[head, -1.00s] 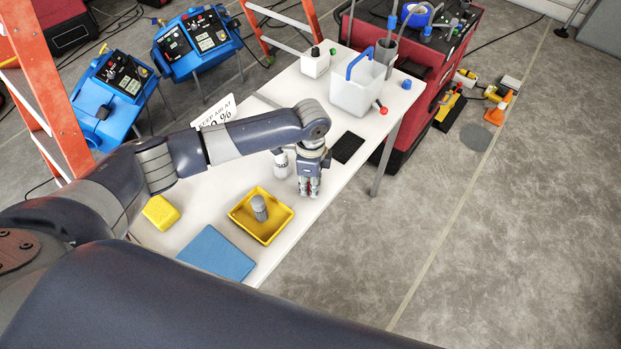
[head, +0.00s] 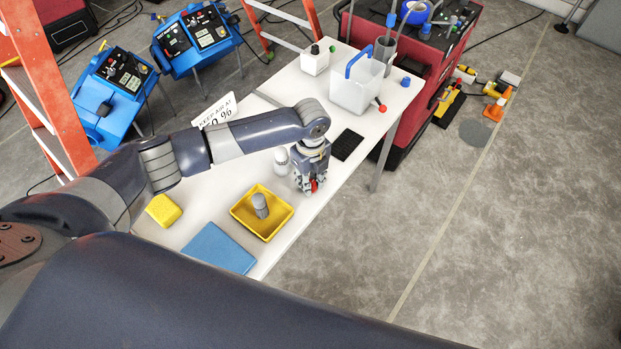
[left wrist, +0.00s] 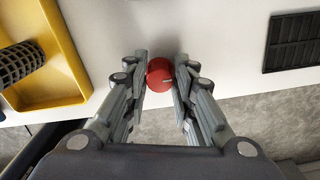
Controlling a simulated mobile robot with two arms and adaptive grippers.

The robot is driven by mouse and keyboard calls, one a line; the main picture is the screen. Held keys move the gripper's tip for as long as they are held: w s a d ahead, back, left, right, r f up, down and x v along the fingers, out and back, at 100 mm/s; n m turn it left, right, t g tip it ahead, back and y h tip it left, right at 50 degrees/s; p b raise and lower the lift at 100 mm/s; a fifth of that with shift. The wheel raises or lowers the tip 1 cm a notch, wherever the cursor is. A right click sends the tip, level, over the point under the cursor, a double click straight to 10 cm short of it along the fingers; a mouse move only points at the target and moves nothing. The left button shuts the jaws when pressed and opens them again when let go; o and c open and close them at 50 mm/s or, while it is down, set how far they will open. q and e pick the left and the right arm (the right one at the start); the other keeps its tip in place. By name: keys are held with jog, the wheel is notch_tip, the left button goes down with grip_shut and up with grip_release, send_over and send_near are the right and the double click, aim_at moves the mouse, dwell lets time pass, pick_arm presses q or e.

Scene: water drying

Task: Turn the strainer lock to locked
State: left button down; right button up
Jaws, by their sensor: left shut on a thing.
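A round red knob (left wrist: 159,74) with a thin pale line on its face shows in the left wrist view, at the table's front edge. It looks like the strainer lock; no lock label can be read. My left gripper (left wrist: 160,76) is closed around it, one finger on each side. In the head view the red knob (head: 314,186) shows between the fingers of my left gripper (head: 307,188), which points down. The grey mesh strainer cylinder (head: 260,204) stands in the yellow tray (head: 276,229). My right gripper is not in view.
A white bottle (head: 281,161) stands just left of the left gripper. A black grid mat (head: 347,145) lies to its right, and a clear container (head: 357,92) stands behind. A blue cloth (head: 218,248) and a yellow sponge (head: 163,210) lie at the near left.

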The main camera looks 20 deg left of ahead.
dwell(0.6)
pick_arm(q)
jog(key=c, duration=1.4)
grip_release()
jog(key=shift+o, duration=0.3)
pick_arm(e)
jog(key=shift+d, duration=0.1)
pick_arm(q)
notch_tip(320, 180, up, 12)
